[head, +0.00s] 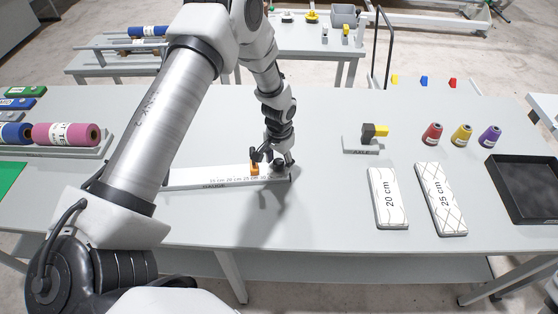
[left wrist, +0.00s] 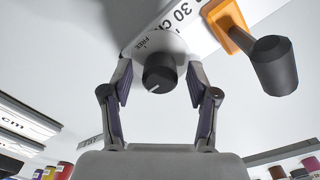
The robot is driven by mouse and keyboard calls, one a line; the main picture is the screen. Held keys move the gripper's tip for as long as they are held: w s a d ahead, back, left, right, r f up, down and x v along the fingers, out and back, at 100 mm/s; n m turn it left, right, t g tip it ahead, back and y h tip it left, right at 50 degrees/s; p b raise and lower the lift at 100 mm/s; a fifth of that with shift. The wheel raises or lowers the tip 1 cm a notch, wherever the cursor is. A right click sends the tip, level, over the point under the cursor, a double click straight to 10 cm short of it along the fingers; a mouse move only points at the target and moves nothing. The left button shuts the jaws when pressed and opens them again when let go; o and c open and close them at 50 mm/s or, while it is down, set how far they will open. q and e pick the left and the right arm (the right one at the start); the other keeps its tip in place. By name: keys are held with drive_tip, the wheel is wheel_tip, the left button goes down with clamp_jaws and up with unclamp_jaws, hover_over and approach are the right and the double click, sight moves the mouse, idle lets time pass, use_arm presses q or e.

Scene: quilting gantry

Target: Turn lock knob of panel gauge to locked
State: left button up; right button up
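The panel gauge (head: 215,179) is a long white ruler lying on the grey table, with an orange slider (head: 255,169) near its right end. In the left wrist view the black lock knob (left wrist: 160,72) sits at the gauge's end, beside the word FREE and a 30 cm mark. A light line on the knob's face points to the lower left. My left gripper (left wrist: 160,80) is open, with one finger on each side of the knob and small gaps visible. In the head view my left gripper (head: 279,162) is over the gauge's right end. My right gripper is out of view.
The slider's dark handle (left wrist: 275,65) stands close to the right finger. White 20 cm (head: 388,197) and 25 cm (head: 441,199) templates lie to the right, with thread spools (head: 461,135) and a black tray (head: 525,187) beyond. The table in front of the gauge is clear.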

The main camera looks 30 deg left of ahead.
sight(279, 161)
use_arm(q)
wheel_tip(279, 161, up, 12)
idle(0.5)
drive_tip(key=shift+w, duration=0.1)
